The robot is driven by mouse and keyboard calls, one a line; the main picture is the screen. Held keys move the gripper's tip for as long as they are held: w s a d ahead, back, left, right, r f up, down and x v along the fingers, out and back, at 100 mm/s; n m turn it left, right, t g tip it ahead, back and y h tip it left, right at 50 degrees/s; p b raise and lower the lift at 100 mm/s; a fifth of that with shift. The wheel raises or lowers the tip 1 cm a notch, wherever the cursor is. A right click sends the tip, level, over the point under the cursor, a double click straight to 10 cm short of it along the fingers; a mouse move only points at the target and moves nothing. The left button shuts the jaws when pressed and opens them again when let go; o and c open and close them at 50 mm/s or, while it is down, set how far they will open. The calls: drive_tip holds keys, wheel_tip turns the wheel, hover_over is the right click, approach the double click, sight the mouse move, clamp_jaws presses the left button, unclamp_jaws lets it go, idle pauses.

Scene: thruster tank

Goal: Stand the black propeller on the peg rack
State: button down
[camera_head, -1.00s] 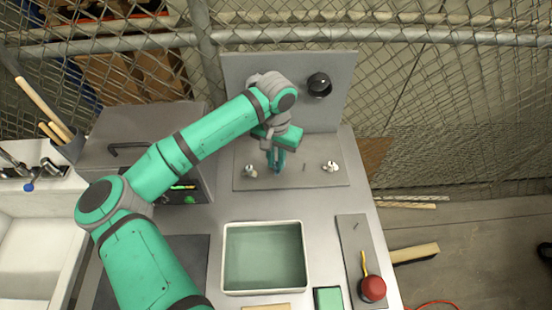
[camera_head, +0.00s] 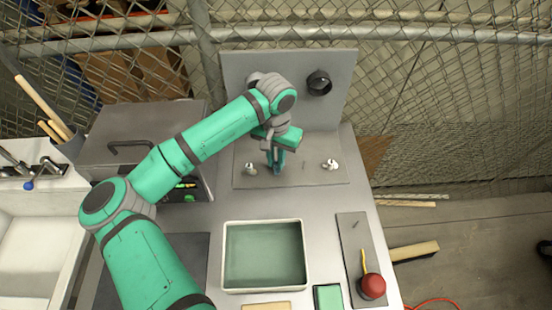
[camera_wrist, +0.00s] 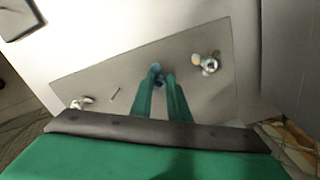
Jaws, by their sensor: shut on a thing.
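My gripper (camera_head: 277,163) points down over the middle of a grey plate (camera_head: 320,181), its teal fingers close together. It is shut on a small dark bluish thing (camera_wrist: 156,70) at the fingertips in the wrist view. That may be the black propeller, but its shape is mostly hidden. The plate bears a pale metallic propeller-like piece at the left (camera_head: 250,169) and another at the right (camera_head: 330,165). A thin bare peg (camera_head: 304,167) stands between my gripper and the right piece; the wrist view also shows it (camera_wrist: 115,95). I cannot tell whether the held thing touches the plate.
A black ring-shaped fitting (camera_head: 319,82) is on the upright back panel (camera_head: 300,60). A water tank (camera_head: 264,292) stands in front of the plate. A narrow plate (camera_head: 352,235) and a red button (camera_head: 372,287) are at right. A grey box (camera_head: 140,135) is at left.

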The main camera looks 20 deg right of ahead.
drive_tip(key=shift+f, duration=0.35)
idle(0.3)
drive_tip(key=c, duration=1.6)
unclamp_jaws()
drive_tip(key=shift+r, duration=0.15)
drive_tip(key=shift+r, duration=3.85)
